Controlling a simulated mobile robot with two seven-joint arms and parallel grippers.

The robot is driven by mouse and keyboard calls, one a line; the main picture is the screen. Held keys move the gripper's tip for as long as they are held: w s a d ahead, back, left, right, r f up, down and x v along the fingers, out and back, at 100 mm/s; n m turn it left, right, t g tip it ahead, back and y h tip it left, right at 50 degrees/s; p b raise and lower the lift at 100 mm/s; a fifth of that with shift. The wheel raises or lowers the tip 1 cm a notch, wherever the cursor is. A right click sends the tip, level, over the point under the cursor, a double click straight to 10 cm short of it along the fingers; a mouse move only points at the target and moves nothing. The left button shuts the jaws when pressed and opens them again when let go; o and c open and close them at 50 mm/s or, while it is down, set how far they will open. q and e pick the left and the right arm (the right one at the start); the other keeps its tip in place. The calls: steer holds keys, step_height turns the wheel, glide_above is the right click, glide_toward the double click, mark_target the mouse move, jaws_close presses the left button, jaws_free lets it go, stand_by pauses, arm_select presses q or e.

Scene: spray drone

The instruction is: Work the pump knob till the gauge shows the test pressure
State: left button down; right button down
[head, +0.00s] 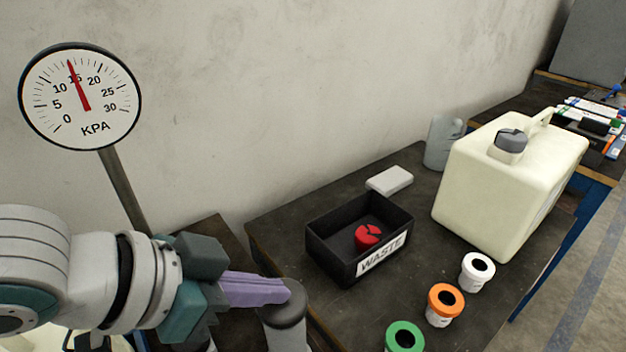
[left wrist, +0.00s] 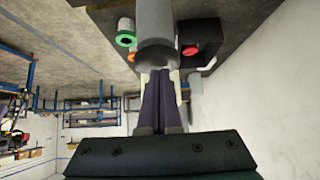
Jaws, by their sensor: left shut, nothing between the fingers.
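The round gauge (head: 80,96) stands on a post at the left of the head view, marked in KPA. Its red needle points close to 15. The grey pump knob (head: 290,314) is at the bottom middle, a rounded cap on a lighter stem. My left gripper (head: 284,290) is shut and empty, its purple fingertips over the top of the knob. I cannot tell whether they touch it. In the left wrist view, the fingers (left wrist: 161,76) lie together, with a grey cylinder (left wrist: 155,28) just past their tips. My right gripper is not in view.
A black waste box (head: 330,262) with a red piece (head: 367,236) stands on the dark table, right of the knob. Green (head: 405,338), orange (head: 445,303) and white (head: 477,270) lidded pots and a large cream canister (head: 500,190) stand further right.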

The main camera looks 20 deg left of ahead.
arm_select(q)
steer(key=shift+s+a+f, duration=0.15)
steer(key=shift+f, duration=0.1)
steer(key=r+p, duration=0.5)
steer(key=shift+s+a+r, duration=0.15)
steer(key=shift+s+r, duration=0.05)
steer(key=v, duration=0.8)
steer(key=shift+s+r+p, duration=0.25)
steer(key=shift+p, duration=0.2)
steer(key=shift+a+r, duration=0.1)
step_height(320, 180, up, 5)
steer(key=shift+s+r+b, duration=0.1)
steer(key=shift+s+b, duration=0.05)
steer(key=shift+b, duration=0.2)
